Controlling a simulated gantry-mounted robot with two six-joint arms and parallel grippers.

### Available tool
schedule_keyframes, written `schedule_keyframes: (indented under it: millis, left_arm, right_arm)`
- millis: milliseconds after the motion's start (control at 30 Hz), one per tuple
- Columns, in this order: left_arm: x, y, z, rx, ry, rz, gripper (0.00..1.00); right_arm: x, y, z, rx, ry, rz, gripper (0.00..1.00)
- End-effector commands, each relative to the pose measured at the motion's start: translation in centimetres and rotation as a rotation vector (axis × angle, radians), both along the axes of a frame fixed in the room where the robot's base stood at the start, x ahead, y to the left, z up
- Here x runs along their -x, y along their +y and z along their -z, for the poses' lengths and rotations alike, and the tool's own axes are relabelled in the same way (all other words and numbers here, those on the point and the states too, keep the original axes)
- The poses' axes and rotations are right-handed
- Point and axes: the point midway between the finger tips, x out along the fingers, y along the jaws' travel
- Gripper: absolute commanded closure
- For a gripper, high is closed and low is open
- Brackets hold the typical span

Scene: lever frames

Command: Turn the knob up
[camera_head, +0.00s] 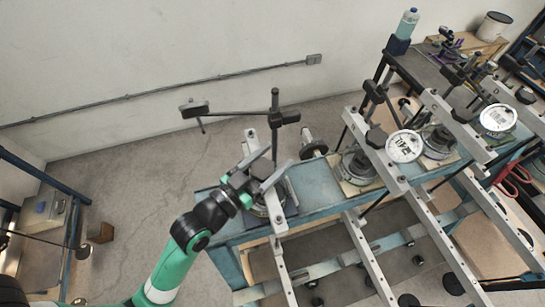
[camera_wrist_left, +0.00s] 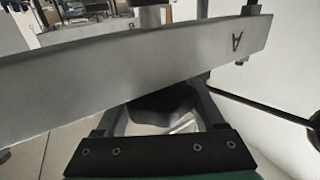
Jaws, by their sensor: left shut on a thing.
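The black knob (camera_head: 262,168) sits on the nearest lever frame, at the left end of the blue bench. My left gripper (camera_head: 258,181) reaches it from the lower left, with its fingers around it. In the left wrist view the dark knob (camera_wrist_left: 163,101) lies between the two fingers, under a grey metal bar (camera_wrist_left: 130,72) marked "A". The bar hides part of the knob, and my gripper covers much of it in the head view. My gripper is shut on the knob. My right gripper is not in view.
A black post (camera_head: 275,125) with a cross arm rises just behind the knob. More lever frames with metal bars (camera_head: 373,155) and white dials (camera_head: 404,146) stand to the right on the blue bench (camera_head: 318,184). Open floor (camera_head: 130,185) lies to the left.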

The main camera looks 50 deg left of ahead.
Motion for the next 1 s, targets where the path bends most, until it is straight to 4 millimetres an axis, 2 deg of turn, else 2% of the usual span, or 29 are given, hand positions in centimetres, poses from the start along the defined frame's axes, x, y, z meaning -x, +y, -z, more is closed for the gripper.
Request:
schedule_keyframes:
  millis: [267, 667, 1000]
  left_arm:
    - [0.0, 0.1, -0.1, -0.003, 0.000, -0.094, 0.85]
    - [0.2, 0.7, 0.0, 0.002, -0.004, -0.330, 0.85]
    - [0.5, 1.3, -0.4, -0.002, 0.003, -0.490, 0.85]
  right_arm:
    - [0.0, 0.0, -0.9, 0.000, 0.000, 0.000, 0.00]
    - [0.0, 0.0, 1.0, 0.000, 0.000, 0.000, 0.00]
    - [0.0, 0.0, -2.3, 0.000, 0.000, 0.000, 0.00]
